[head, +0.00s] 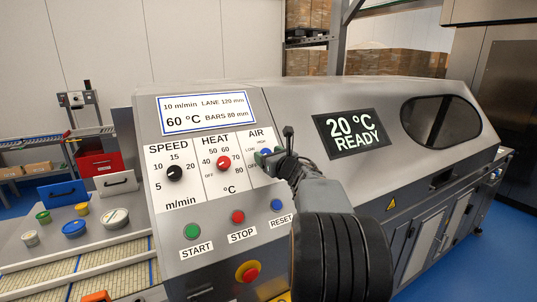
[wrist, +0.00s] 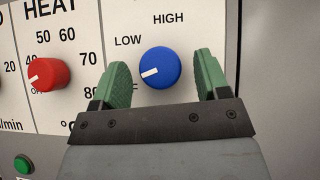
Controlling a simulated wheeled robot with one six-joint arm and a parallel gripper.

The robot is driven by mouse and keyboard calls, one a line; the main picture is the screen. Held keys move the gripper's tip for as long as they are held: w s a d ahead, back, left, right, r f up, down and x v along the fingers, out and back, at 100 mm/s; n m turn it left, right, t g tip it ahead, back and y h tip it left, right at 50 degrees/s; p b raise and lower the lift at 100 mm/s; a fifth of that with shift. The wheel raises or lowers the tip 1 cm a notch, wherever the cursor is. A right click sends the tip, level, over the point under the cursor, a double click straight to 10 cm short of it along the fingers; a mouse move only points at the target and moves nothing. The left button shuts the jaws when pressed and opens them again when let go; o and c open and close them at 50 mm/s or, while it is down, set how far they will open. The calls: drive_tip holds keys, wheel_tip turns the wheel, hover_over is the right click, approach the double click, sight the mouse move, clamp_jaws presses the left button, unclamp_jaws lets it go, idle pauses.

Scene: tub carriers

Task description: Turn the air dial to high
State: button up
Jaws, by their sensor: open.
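The air dial (wrist: 159,67) is a round blue knob on the white control panel. Its white pointer mark aims left and slightly down, below the LOW label (wrist: 128,40) and away from the HIGH label (wrist: 168,18). In the head view, the dial (head: 266,152) is partly hidden by my gripper (head: 270,156), and an OFF label shows at its lower left. In the wrist view, my gripper (wrist: 162,62) is open, with one green finger on each side of the dial. Gaps show between both fingers and the knob; whether they reach its depth is unclear.
The red heat dial (wrist: 46,74) is close to the left of my left finger. The black speed dial (head: 175,173) is further left. Below are green start (head: 192,231), red stop (head: 237,216) and blue reset (head: 277,205) buttons. A display (head: 353,132) reads 20 °C READY.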

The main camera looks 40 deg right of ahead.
drive_tip(key=shift+w, duration=0.1)
drive_tip(key=shift+c, duration=0.5)
drive_tip(key=c, duration=0.8)
drive_tip(key=shift+c, duration=0.2)
